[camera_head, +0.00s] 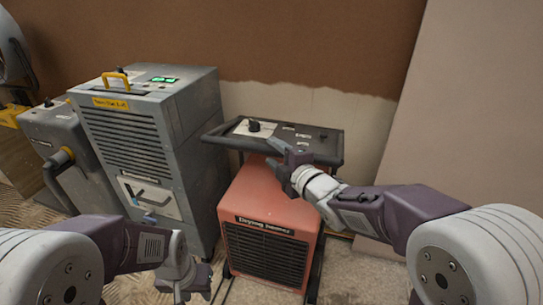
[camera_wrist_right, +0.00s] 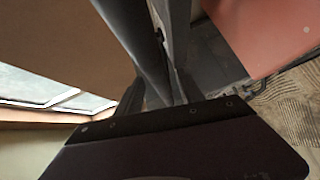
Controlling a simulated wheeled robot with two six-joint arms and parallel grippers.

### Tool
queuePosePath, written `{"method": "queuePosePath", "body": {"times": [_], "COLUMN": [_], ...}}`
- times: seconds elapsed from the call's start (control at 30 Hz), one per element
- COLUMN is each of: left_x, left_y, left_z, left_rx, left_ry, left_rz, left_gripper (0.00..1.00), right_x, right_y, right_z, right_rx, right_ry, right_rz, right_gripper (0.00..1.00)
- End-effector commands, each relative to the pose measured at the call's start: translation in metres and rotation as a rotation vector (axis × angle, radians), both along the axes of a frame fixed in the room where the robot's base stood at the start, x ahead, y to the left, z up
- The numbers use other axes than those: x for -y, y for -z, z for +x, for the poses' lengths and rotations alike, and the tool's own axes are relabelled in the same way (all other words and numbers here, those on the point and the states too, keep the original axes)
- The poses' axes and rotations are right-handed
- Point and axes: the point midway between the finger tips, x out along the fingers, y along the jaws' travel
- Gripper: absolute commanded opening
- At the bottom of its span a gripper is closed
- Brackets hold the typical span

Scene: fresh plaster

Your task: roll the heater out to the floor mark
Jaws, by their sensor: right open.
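The heater (camera_head: 270,210) is a red box with a black front grille, standing on the floor against the wall. A dark tubular handle frame (camera_head: 335,155) and a grey control panel with a knob surround its top. My right gripper (camera_head: 276,158) is open at the handle's front bar, over the heater's red top; I cannot tell whether it touches the bar. In the right wrist view the red body (camera_wrist_right: 265,30) shows at top right. My left gripper (camera_head: 184,290) hangs low, left of the heater's grille, apparently empty; its jaw opening is unclear. I see no floor mark.
A tall grey dehumidifier-like unit (camera_head: 150,140) with a yellow handle stands close to the heater's left. A smaller grey unit (camera_head: 60,150) is beyond it. A large pale board (camera_head: 470,100) leans at the right. Patterned floor (camera_wrist_right: 295,110) shows in the right wrist view.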

Motion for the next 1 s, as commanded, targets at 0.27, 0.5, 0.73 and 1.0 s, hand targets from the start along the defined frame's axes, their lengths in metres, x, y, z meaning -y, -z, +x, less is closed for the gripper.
{"method": "queuePosePath", "body": {"times": [0.27, 0.5, 0.73, 1.0], "left_x": [0.000, 0.000, 0.000, 0.000], "left_y": [0.005, 0.004, 0.004, 0.004], "left_z": [0.000, 0.000, 0.000, 0.000], "left_rx": [0.000, 0.000, 0.000, 0.000], "left_ry": [0.000, 0.000, 0.000, 0.000], "left_rz": [0.000, 0.000, 0.000, 0.000], "left_gripper": [0.36, 0.36, 0.36, 0.36], "right_x": [-0.009, -0.008, -0.008, -0.008], "right_y": [0.002, 0.002, 0.002, 0.002], "right_z": [0.016, 0.016, 0.016, 0.016], "right_rx": [0.000, 0.000, 0.000, 0.000], "right_ry": [0.000, 0.001, 0.001, 0.001], "right_rz": [0.000, 0.000, 0.000, 0.000], "right_gripper": [0.45, 0.20, 0.00, 0.00]}}
